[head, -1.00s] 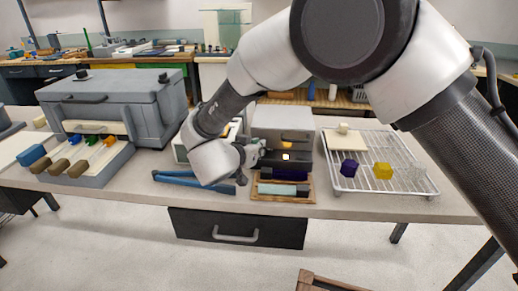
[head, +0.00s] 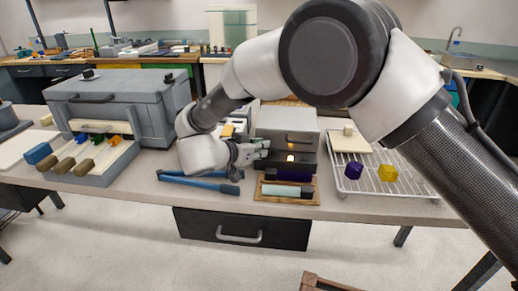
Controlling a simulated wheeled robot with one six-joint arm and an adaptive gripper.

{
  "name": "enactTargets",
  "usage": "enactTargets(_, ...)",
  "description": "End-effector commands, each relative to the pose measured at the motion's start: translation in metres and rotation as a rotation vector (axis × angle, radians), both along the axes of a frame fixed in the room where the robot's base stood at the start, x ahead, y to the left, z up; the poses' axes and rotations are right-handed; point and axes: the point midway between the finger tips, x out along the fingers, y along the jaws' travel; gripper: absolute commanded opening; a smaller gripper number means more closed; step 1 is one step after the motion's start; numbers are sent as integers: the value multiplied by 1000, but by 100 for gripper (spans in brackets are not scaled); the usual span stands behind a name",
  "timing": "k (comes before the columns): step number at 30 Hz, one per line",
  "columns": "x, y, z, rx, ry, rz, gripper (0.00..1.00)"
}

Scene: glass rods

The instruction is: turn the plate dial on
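My gripper (head: 262,149) is at the left front of a small grey box-shaped unit (head: 287,122). It points right, with its fingertips close to the unit's dark front; I cannot tell whether they touch it. The finger gap is too small to judge. A warm light glows in the unit's front opening. Another low device (head: 236,124) with a yellow-orange top part stands behind my wrist, mostly hidden. I cannot make out a plate dial on either; it may be hidden behind my gripper or wrist.
Blue-handled tongs (head: 200,186) lie just below my wrist. A wooden tray (head: 263,197) with a pale cyan rod stands before the unit. A wire rack (head: 345,186) with purple and yellow blocks is to the right. A large grey case (head: 150,105) stands left.

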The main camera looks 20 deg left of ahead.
Motion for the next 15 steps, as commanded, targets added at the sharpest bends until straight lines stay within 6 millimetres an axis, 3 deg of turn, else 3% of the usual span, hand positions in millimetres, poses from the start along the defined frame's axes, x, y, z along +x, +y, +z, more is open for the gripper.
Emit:
enactTargets(3, 3, 0, 2, 2, -4, -1, 32)
enactTargets(15, -8, 3, 4, 2, -1, 1, 32)
